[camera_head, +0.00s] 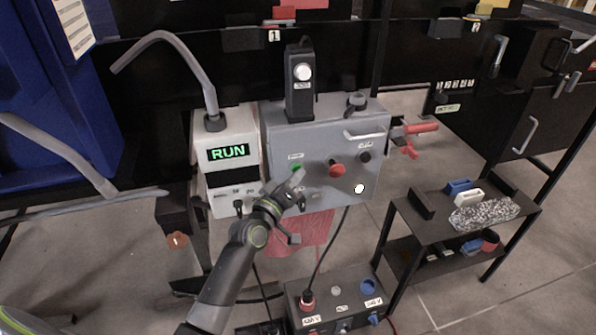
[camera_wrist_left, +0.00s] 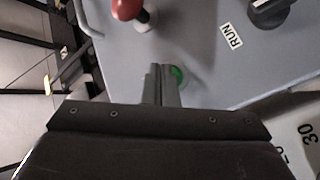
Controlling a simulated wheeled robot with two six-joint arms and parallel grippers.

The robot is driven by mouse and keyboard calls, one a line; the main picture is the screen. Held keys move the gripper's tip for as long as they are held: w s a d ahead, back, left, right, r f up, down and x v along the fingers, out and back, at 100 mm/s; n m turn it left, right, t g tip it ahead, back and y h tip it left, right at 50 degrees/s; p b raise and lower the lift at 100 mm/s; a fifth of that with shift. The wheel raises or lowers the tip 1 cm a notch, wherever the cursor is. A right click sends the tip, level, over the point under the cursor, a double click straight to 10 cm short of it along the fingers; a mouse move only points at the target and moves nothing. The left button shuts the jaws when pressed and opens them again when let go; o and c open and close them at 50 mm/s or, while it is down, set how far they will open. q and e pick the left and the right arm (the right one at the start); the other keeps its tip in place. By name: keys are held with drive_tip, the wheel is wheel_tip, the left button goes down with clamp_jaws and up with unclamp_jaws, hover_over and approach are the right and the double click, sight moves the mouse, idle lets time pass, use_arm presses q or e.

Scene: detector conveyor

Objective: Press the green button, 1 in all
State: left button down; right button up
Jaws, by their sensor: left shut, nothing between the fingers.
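The green button (camera_head: 295,167) sits on the front of the grey control box (camera_head: 312,136), below a small label. It also shows in the left wrist view (camera_wrist_left: 177,75), partly hidden behind my left fingers. My left gripper (camera_head: 298,176) is shut and empty, with its fingertips right at the button. I cannot tell whether they touch it. In the left wrist view the shut fingers (camera_wrist_left: 160,70) point at the panel beside the button. My right gripper is not in view.
A red knob (camera_head: 337,169) and a black knob (camera_head: 365,157) are right of the button. A white unit reading RUN (camera_head: 229,153) stands at the left. A black shelf cart (camera_head: 432,225) is at the right, and a socket box (camera_head: 338,300) is below.

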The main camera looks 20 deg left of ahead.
use_arm(q)
drive_tip(key=shift+s+d, duration=0.5)
drive_tip(key=shift+s, duration=0.3)
drive_tip(key=shift+s+d, duration=0.7)
drive_tip(key=shift+s, duration=0.35)
drive_tip(key=shift+s+d, duration=0.7)
drive_tip(key=shift+s, duration=0.3)
